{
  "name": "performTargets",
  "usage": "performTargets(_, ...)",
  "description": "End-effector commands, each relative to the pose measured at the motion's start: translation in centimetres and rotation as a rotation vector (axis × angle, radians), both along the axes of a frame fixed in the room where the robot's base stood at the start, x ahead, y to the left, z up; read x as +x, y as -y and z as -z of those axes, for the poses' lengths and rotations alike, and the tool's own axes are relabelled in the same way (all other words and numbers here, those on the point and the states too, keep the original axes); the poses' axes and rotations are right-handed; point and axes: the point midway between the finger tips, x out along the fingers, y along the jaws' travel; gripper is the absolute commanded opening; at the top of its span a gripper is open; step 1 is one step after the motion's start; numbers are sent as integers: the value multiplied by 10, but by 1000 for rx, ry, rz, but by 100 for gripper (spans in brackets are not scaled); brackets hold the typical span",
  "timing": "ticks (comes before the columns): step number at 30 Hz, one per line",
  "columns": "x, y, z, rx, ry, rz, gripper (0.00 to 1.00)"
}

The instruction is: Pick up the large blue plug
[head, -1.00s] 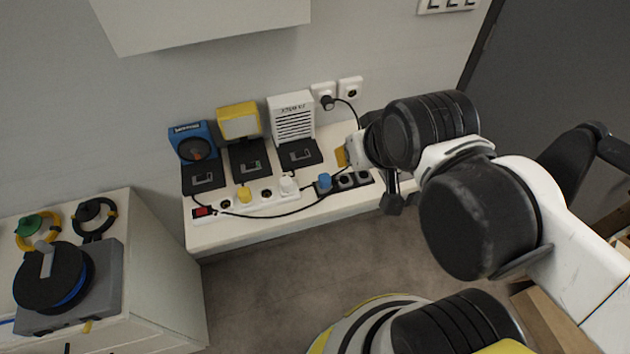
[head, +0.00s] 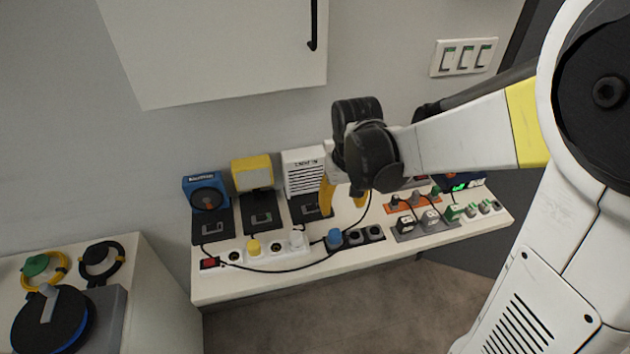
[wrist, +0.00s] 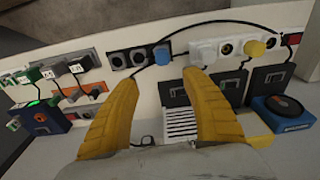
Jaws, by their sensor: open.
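The large blue plug (head: 334,238) sits in a dark socket strip (head: 374,233) at the front of the white shelf. In the wrist view the blue plug (wrist: 162,54) is ahead of the fingertips, in the gap between them. My gripper (head: 345,205) is above the shelf, behind the plug in the head view, with its yellow fingers apart and nothing between them. The wrist view shows both fingers of my gripper (wrist: 160,80) spread wide. The plug is apart from the fingers.
A white strip (head: 222,263) holds a yellow plug (head: 253,246) and a white plug (head: 296,238) to the left. A black cable runs past the blue plug. Grey and orange strips with several plugs lie right. Three small devices stand behind. A wall cabinet (head: 220,50) hangs above.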

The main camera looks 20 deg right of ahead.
Motion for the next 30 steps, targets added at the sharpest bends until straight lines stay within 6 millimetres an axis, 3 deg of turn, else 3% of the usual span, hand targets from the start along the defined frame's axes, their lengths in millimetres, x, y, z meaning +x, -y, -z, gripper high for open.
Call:
performTargets(3, 11, 1, 27, 0, -62, -3, 56)
performTargets(15, 15, 1, 87, 1, -108, -4, 56)
performTargets(25, 15, -1, 114, 1, -106, -4, 56)
performTargets(30, 17, -6, 142, 1, -106, -4, 56)
